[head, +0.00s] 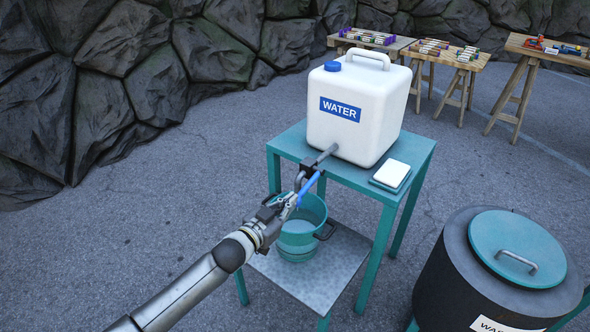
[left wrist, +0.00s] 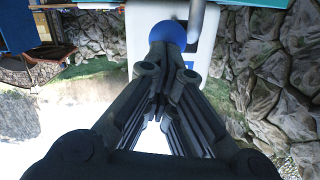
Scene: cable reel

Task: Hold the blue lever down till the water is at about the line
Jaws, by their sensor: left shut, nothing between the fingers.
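The white water container (head: 365,110) stands on a teal table, its spout (head: 327,153) pointing toward the front left. The blue lever (head: 309,186) slants down from the tap at the spout's end. My left gripper (head: 296,192) is shut and empty, right at the lever. In the left wrist view its closed fingers reach up to the lever's round blue end (left wrist: 169,33); I cannot tell whether they press on it. The teal pot (head: 298,247) stands below the tap on the lower shelf. The gripper hides part of its rim, and its water level and line are not clear. My right gripper is not in view.
A white-topped pad (head: 391,173) lies on the teal table (head: 425,151), right of the container. A dark drum with a teal lid (head: 500,243) stands at the lower right. Wooden tables with small goods stand at the back right. Rock walls line the back.

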